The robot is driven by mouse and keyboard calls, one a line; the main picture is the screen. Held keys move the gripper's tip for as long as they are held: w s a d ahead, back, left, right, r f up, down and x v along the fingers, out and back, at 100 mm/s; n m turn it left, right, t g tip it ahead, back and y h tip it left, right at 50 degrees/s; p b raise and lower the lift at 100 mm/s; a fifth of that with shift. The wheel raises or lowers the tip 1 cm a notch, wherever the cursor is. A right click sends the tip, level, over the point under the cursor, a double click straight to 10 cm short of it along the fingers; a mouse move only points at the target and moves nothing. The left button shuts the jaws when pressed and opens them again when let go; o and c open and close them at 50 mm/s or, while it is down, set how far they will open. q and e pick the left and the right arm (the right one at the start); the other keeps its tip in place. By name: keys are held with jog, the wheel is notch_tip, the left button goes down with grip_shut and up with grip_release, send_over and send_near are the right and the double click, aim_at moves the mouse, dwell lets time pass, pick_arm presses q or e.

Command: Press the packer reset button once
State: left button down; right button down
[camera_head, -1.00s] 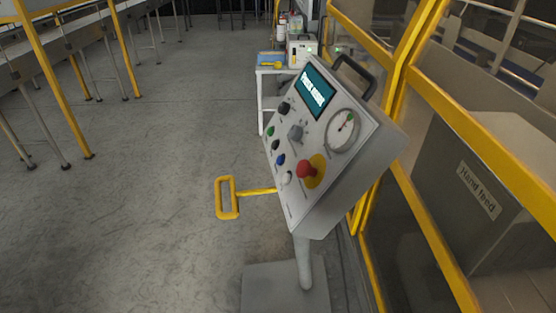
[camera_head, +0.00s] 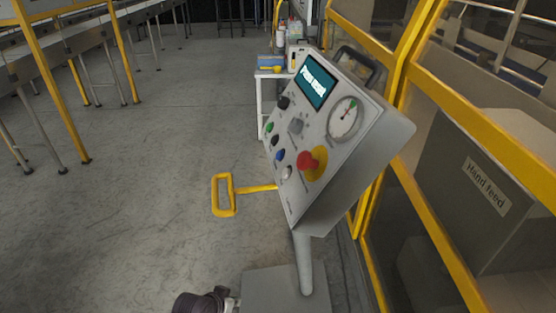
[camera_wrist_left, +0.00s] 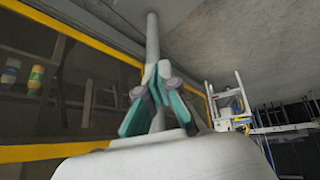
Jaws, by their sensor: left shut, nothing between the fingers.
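The packer's control panel (camera_head: 318,190) is a slanted grey box on a post (camera_head: 303,262). On its face are a green button (camera_head: 269,127), a black one (camera_head: 275,140), a blue one (camera_head: 280,155) and a white one (camera_head: 287,172). Their labels are too small to read, so I cannot tell which is reset. A lit teal screen (camera_head: 316,82) shows blurred white text. My left gripper (camera_head: 222,298) is at the bottom edge, low and left of the post, apart from the buttons. In the left wrist view its teal fingers (camera_wrist_left: 159,82) are shut and empty.
A red mushroom button (camera_head: 311,162) on yellow, a grey selector (camera_head: 296,125), a black knob (camera_head: 283,103) and a gauge (camera_head: 345,118) share the panel. A yellow loop handle (camera_head: 223,195) juts left. Yellow-framed guarding (camera_head: 440,190) stands right. Floor (camera_head: 130,220) at left is clear.

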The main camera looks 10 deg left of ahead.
pick_arm(q)
jog(key=w+d+r+m+t+h+b, duration=0.1)
jog(key=w+r+t, duration=0.15)
jog(key=r, duration=0.75)
jog(key=w+d+r+m+t+h+b, duration=0.15)
jog(key=w+r, duration=0.25)
jog(key=r, duration=0.6)
jog(key=t+h, duration=0.2)
jog(key=t, duration=0.1)
send_near(279, 155)
jog(key=a+f, duration=0.3)
jog(key=f, duration=0.3)
jog(key=w+a+r+t+h, duration=0.1)
jog(key=w+a+r+t, duration=0.1)
jog(key=r, duration=0.7)
jog(key=shift+w+a+r, duration=0.25)
jog(key=shift+w+a, duration=0.3)
jog(key=shift+w, duration=0.35)
jog(key=shift+d, duration=0.1)
jog(key=w+d+f+b, duration=0.1)
jog(key=w+d+f, duration=0.2)
jog(key=d, duration=0.3)
jog(key=shift+w+d+f, duration=0.15)
jog(key=shift+d+f, duration=0.25)
jog(key=shift+f, duration=0.3)
jog(key=shift+f, duration=0.1)
jog(key=shift+w+d+f+b, duration=0.15)
jog(key=shift+d+b, duration=0.15)
jog(key=shift+d, duration=0.05)
